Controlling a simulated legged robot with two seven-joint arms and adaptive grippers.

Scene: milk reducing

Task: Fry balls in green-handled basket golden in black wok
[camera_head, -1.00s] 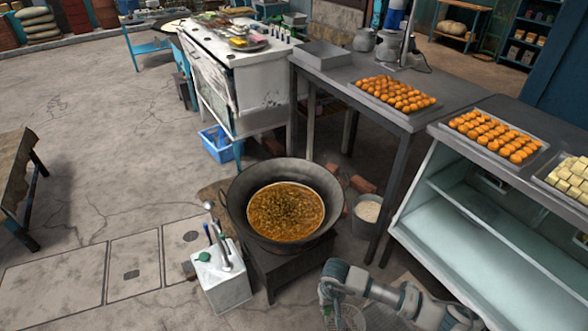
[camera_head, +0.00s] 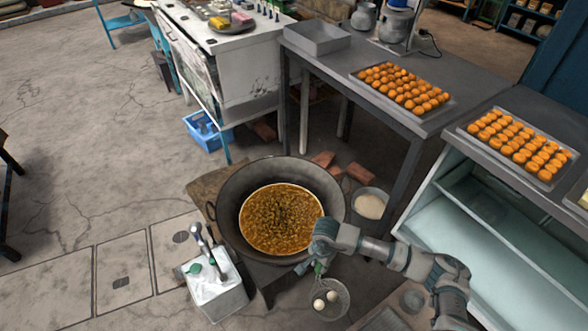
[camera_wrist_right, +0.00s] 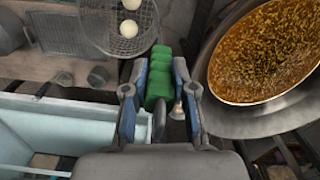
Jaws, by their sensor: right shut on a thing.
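The black wok (camera_head: 228,232) stands on a low stove and holds bubbling brown oil (camera_head: 280,222). My right gripper (camera_head: 318,262) is at the wok's lower right rim in the head view. It is shut on the green handle (camera_wrist_right: 160,78) of a wire basket (camera_head: 340,292). Two pale balls (camera_head: 326,300) lie in the basket, which hangs outside the wok, to its lower right. The basket (camera_wrist_right: 100,38) and balls (camera_wrist_right: 130,15) also show in the right wrist view, with the wok (camera_wrist_right: 225,118) at the right. My left gripper is not in view.
A white box (camera_head: 220,290) with utensils stands left of the wok. A bucket (camera_head: 370,203) stands to its right. Trays of orange balls rest on the grey table (camera_head: 330,68) and on the glass-fronted counter (camera_head: 500,215). Open floor lies at the left.

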